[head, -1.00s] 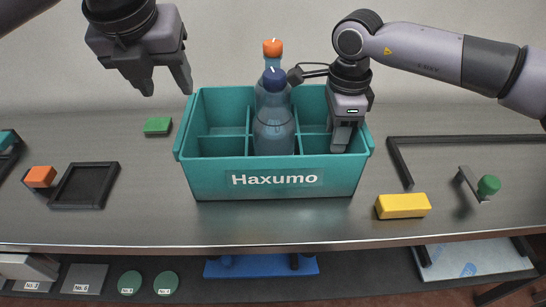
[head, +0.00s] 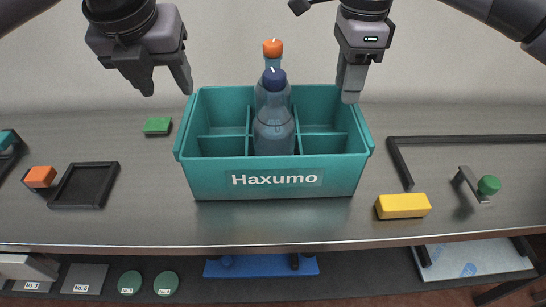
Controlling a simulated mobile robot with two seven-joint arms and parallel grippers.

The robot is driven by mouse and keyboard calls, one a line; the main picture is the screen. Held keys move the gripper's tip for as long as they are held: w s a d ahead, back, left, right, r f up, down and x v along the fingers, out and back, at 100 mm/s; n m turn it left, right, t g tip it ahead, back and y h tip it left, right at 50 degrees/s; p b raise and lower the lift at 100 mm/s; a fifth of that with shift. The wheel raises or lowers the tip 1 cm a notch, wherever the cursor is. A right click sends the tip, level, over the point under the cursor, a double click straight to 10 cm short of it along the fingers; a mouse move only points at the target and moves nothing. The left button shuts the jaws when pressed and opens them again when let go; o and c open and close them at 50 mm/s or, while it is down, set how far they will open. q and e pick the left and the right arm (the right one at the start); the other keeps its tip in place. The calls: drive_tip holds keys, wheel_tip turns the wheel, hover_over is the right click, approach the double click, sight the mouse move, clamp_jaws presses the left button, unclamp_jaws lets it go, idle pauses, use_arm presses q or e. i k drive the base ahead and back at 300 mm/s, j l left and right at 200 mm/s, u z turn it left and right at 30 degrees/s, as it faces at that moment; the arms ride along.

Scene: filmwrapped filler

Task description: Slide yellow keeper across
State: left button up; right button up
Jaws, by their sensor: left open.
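The yellow keeper (head: 403,206), a yellow block, lies on the grey bench near its front edge, right of the teal crate (head: 215,181) labelled "Haxumo". My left gripper (head: 167,88) is open and empty, raised left of the crate. My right gripper (head: 350,97) is raised over the crate's back right corner, well apart from the yellow block. Its fingers overlap in this view, so I cannot tell how far apart they are. Two bottles stand in the crate's middle column: one with a blue cap (head: 274,125), and one with an orange cap (head: 272,48) partly hidden behind it.
A green-knobbed lever (head: 489,185) and a black frame (head: 404,165) are right of the crate. A green block (head: 158,125), an orange block (head: 40,177) and a black tray (head: 85,206) are at left. The bench front before the crate is clear.

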sight(402, 206)
drive_tip(key=k, duration=1.5)
